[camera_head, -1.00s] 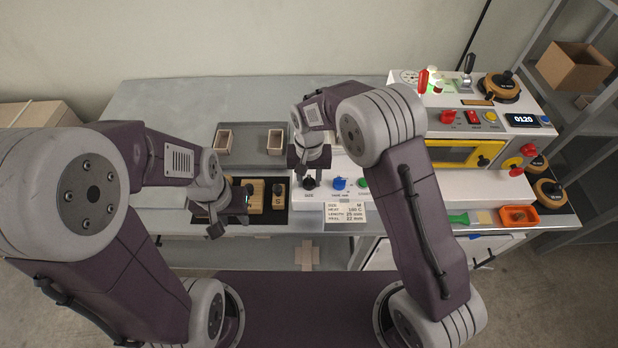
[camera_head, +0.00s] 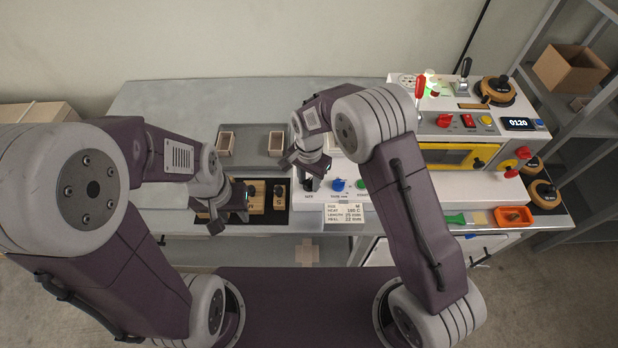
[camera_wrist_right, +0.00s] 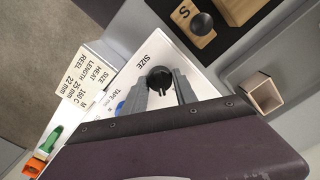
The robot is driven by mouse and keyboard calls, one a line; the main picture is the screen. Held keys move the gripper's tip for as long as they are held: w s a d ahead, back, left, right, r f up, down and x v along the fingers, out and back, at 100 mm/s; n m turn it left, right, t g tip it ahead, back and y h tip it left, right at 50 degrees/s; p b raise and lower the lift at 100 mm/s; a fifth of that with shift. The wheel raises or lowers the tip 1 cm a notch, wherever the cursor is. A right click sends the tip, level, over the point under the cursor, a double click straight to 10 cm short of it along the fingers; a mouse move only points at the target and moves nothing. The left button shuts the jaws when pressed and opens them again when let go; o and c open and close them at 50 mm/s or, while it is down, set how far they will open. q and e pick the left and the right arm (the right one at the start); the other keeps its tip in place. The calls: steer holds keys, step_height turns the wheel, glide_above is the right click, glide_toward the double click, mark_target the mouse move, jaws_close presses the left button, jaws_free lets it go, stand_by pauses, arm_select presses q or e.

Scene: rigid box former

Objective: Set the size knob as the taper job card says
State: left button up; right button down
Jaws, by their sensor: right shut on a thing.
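The black size knob (camera_wrist_right: 158,78) sits on the white panel below the printed word SIZE in the right wrist view. My right gripper (camera_wrist_right: 164,90) is shut on it, one finger on each side; in the head view this gripper (camera_head: 308,178) is over the panel's left end. The job card (camera_head: 344,213) hangs at the panel's front and reads size M, heat 160 C, length 25 mm, reel 22 mm; it also shows in the right wrist view (camera_wrist_right: 83,81). My left gripper (camera_head: 232,200) is over the black tray's left side; its fingers are unclear.
A blue knob (camera_head: 338,184) and a green button (camera_head: 362,187) are right of the size knob. Wooden blocks with black knobs (camera_head: 256,189) lie in the black tray. Open boxes (camera_head: 276,142) stand on a grey tray. The machine (camera_head: 455,155) stands right.

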mark_target(309, 181)
steer(key=shift+w+r+m, duration=0.1)
steer(key=shift+m, duration=1)
steer(key=shift+p, duration=0.3)
steer(key=c, duration=1)
jaws_free()
steer(key=shift+o, duration=0.2)
step_height(309, 181, up, 9)
steer(key=shift+b, duration=0.3)
